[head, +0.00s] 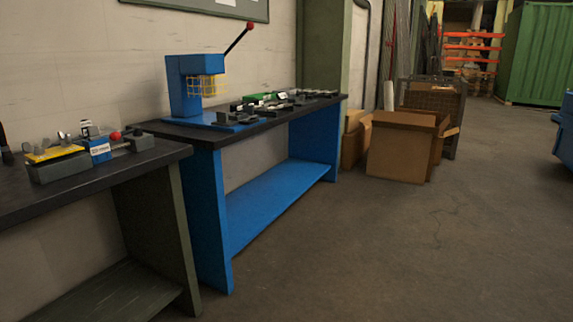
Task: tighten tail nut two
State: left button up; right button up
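No nut can be made out in the head view; any such part is too small or hidden from here. A grey block with a yellow top (56,155) sits on the near dark bench at the left, with a blue labelled block (98,150) and a red ball knob (115,135) beside it. A grey block (139,141) stands near that bench's right end. Neither of my grippers is in view.
A blue bench (213,205) carries a blue lever press (183,90) with a yellow guard, and several small dark parts. Cardboard boxes (400,148) stand beyond it.

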aim_at(66, 142)
jog(key=u, duration=1.25)
